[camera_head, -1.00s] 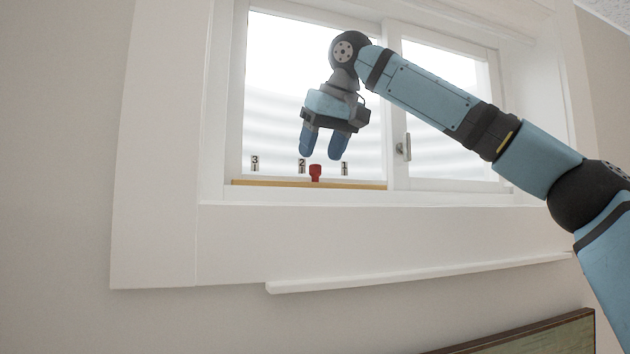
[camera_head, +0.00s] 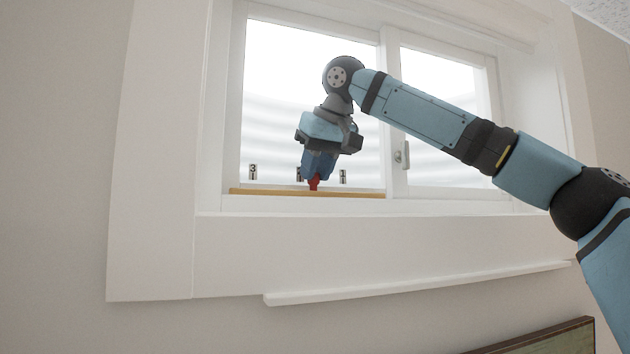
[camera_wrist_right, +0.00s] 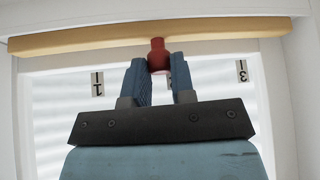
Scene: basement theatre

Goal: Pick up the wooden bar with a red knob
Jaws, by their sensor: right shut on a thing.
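The wooden bar (camera_head: 262,192) is long and thin and lies along the bottom of the left window pane. Its red knob (camera_head: 314,183) stands up near its middle. My right gripper (camera_head: 317,172) points down over the bar, its blue fingers closed on the knob. In the right wrist view the bar (camera_wrist_right: 225,30) runs across the top, and the red knob (camera_wrist_right: 158,52) sits between the fingertips of the right gripper (camera_wrist_right: 160,72). The fingers hide part of the knob in the head view. My left gripper is not in view.
Small number tags show behind the bar: tag 3 (camera_head: 252,172) at left and tag 1 (camera_head: 343,177) at right; the middle one is mostly hidden. A window handle (camera_head: 402,155) is to the right. A white ledge (camera_head: 420,283) runs below the window.

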